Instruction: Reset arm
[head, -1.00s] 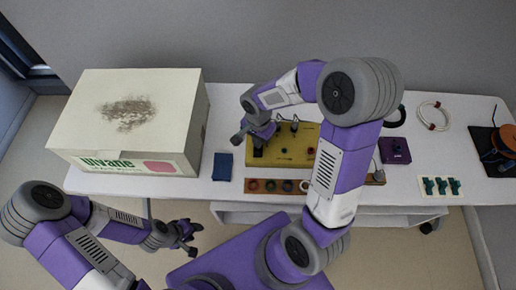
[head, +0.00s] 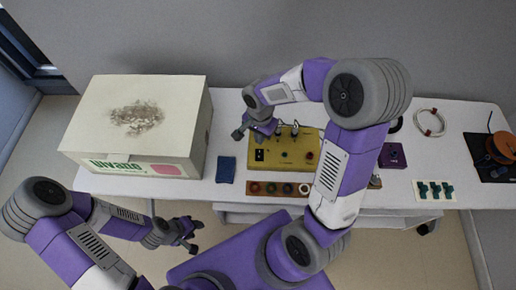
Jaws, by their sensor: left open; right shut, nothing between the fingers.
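My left gripper (head: 190,233) is open and empty in the lower left of the head view, in front of the table's front edge and below its top. My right gripper (head: 238,133) is shut with nothing in it. It is over the left end of the yellow box (head: 285,155), which has several knobs and sockets on its top. My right arm hides part of the box's right side. I cannot tell whether the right fingertips touch anything.
A large white carton (head: 85,140) fills the table's left. A dark blue block (head: 226,169) and a brown strip with several round pieces (head: 265,188) lie near the front. A purple box (head: 393,156), a pale cable ring (head: 430,122), teal parts (head: 433,190) and an orange spool (head: 503,146) are at right.

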